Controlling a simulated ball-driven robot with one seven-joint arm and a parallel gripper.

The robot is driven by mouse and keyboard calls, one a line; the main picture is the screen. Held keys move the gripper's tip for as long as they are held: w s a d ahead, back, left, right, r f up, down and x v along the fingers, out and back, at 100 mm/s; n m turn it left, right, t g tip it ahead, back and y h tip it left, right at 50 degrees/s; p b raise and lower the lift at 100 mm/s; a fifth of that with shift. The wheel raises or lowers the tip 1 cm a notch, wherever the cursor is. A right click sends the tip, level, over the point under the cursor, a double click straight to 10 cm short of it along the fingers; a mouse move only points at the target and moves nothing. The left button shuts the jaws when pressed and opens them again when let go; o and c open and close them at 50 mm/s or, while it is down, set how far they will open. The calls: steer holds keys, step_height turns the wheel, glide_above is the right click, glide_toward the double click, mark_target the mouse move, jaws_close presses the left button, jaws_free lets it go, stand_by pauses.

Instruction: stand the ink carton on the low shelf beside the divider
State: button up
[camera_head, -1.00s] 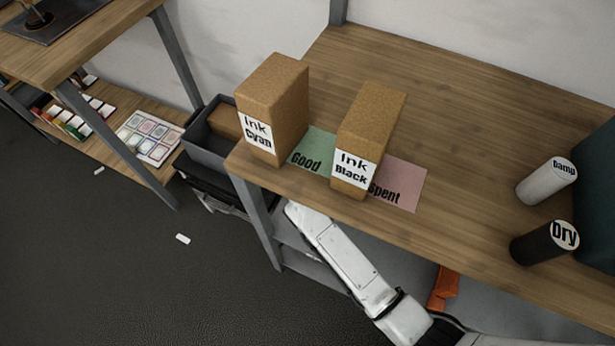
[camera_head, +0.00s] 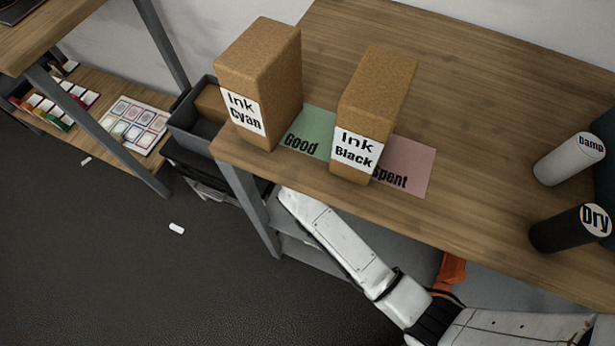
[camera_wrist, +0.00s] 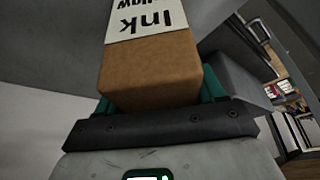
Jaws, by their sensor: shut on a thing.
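In the wrist view a brown carton (camera_wrist: 150,68) with a white label reading "Ink" and, partly cut off, what looks like "Yellow" is between the teal pads of my gripper (camera_wrist: 160,92). The label appears upside down in this view. My gripper is shut on this carton. In the head view my white arm reaches under the wooden bench, and the gripper and carton are hidden there. A grey low shelf (camera_head: 395,234) shows in part under the bench. A grey block (camera_wrist: 240,76) stands right of the carton in the wrist view; I cannot tell if it is the divider.
The Ink Cyan carton (camera_head: 275,85) and Ink Black carton (camera_head: 378,90) stand on the bench top by a green Good mat (camera_head: 312,128) and pink Spent mat (camera_head: 410,160). A bench leg (camera_head: 250,210) is left of my arm. Orange material (camera_head: 450,272) shows behind my arm.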

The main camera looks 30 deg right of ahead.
steer(key=shift+f, duration=0.1)
steer(key=o, duration=1.6)
steer(key=shift+f, duration=0.1)
steer(key=shift+c, duration=0.2)
steer(key=s+r, duration=0.2)
steer(key=r, duration=0.1)
steer(key=shift+s+a+p, duration=0.15)
steer(key=shift+s+p, duration=0.05)
steer(key=shift+p, duration=0.15)
steer(key=s+a, duration=0.1)
steer(key=s, duration=0.9)
steer(key=shift+s+a, duration=0.3)
steer(key=shift+a, duration=0.1)
